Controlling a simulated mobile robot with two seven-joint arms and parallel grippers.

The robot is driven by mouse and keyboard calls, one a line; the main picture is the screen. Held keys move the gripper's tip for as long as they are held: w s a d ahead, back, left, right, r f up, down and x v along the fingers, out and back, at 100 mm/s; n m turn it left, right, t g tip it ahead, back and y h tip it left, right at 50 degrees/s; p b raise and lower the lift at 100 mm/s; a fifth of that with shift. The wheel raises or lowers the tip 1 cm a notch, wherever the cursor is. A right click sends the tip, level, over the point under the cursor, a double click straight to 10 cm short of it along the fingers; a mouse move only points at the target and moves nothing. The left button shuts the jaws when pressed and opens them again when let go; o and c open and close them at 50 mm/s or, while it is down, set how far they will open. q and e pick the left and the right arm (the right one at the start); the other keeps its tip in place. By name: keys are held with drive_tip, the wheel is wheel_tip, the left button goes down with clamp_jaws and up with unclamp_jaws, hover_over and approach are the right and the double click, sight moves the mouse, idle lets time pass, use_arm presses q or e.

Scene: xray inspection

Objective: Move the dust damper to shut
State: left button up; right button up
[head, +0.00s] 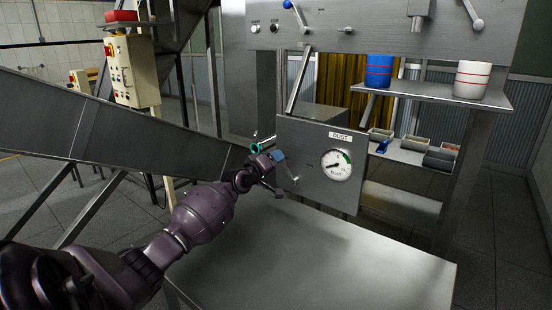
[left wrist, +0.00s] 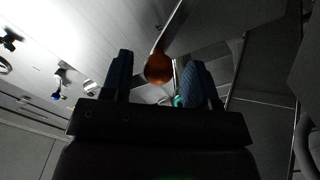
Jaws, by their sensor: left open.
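The dust panel (head: 312,175) is a grey plate with a "DUST" label and a round white gauge (head: 337,165). My left gripper (head: 276,164) is at the panel's left part, beside the gauge. In the left wrist view an orange-brown ball knob (left wrist: 158,68), seemingly the damper handle's end, shows between the two dark blue fingers. The fingers are apart, with visible gaps to the knob. In the head view the gripper hides the knob, and I cannot read the damper's position. My right gripper is not in view.
A bare metal table (head: 330,265) lies below the panel. A shelf (head: 430,93) at the right carries a blue cup (head: 378,72) and a white cup (head: 472,80). Small bins (head: 410,143) sit lower. A sloping metal chute (head: 110,130) is at the left.

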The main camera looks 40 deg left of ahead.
use_arm(q)
drive_tip(key=s+p, duration=0.1)
drive_tip(key=s, duration=0.7)
drive_tip(key=shift+d, duration=0.45)
